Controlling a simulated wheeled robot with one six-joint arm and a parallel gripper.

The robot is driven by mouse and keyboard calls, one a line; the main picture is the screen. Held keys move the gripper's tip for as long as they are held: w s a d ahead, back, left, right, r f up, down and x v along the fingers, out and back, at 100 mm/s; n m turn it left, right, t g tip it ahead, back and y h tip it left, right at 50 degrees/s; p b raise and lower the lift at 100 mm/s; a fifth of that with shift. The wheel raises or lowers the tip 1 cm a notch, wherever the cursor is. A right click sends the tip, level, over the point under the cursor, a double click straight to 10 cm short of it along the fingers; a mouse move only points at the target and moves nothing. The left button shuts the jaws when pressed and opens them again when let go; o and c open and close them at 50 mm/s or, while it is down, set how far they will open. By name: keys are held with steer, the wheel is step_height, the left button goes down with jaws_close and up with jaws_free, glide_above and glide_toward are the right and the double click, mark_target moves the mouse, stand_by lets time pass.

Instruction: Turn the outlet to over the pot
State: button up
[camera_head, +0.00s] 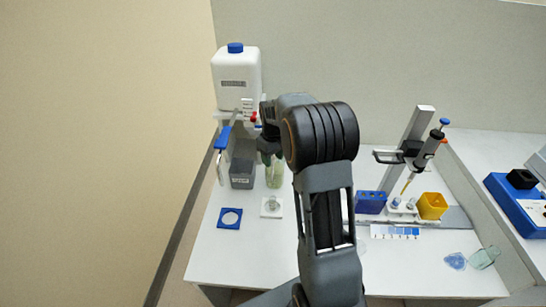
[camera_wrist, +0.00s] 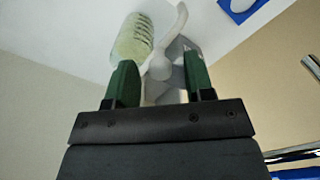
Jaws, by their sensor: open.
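A white carboy (camera_head: 236,78) with a blue cap stands on a raised shelf at the back left. In the wrist view its pale curved outlet (camera_wrist: 172,38) lies between the glass vessel and the grey box. My gripper (camera_wrist: 161,78) is open, with the rounded base of the outlet in front of or between its green fingers; contact cannot be told. In the head view the gripper (camera_head: 268,150) is mostly hidden by my arm. A clear glass vessel with greenish markings (camera_head: 275,176) stands beside a grey box (camera_head: 242,174). Which of them is the pot cannot be told.
A blue square with a white round centre (camera_head: 230,218) and a white square with a small glass piece (camera_head: 271,207) lie in front. A blue-handled item (camera_head: 222,140) is at the left edge. A pipette stand (camera_head: 412,145), blue rack (camera_head: 370,202) and yellow box (camera_head: 432,206) stand right.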

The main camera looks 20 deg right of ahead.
jaws_close()
stand_by(0.5)
